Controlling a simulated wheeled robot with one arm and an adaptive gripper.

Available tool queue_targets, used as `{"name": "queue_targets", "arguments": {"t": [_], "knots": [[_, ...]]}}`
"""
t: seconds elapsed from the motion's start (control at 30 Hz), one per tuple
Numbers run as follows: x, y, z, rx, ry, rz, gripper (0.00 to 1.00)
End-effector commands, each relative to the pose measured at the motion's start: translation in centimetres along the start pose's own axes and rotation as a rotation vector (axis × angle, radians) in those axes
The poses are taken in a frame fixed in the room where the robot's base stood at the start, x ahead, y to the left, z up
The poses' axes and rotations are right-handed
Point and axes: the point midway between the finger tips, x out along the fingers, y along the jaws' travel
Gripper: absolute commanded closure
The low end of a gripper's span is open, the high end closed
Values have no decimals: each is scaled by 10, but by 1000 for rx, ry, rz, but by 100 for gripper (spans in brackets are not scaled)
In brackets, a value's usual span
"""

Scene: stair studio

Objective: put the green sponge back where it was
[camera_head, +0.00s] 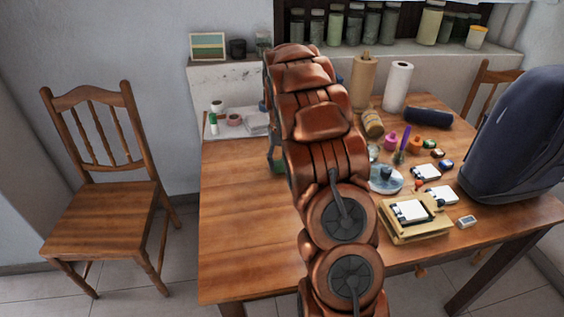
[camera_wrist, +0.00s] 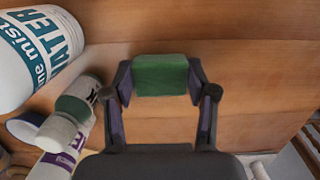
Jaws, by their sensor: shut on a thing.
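The green sponge (camera_wrist: 160,75) sits between my fingertips in the wrist view. My gripper (camera_wrist: 160,78) is shut on it, one finger at each side. In the head view a small green part of the sponge (camera_head: 278,168) shows beside my arm, over the left rear part of the wooden table (camera_head: 240,215). My arm hides most of my gripper there. I cannot tell whether the sponge touches the table top.
In the wrist view a large white bottle (camera_wrist: 35,50) lettered "WATER" and smaller containers lie to the left. A pale tray area (camera_head: 225,125) with small items is at the table's back left. A notepad on a wooden tray (camera_head: 415,232) and a dark backpack (camera_head: 520,140) are right. The left front table is clear.

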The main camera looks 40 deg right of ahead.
Motion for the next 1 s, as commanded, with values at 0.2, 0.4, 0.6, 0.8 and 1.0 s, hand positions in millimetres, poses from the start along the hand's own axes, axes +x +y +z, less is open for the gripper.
{"name": "queue_targets", "arguments": {"t": [0.2, 0.4, 0.6, 0.8, 1.0], "knots": [[1, 0, 0, 1, 0, 0, 81], [5, 0, 0, 1, -2, -1, 42], [4, 0, 0, 1, -1, -1, 21], [4, 0, 0, 1, -1, -1, 18], [1, 0, 0, 1, 0, 0, 18]]}}
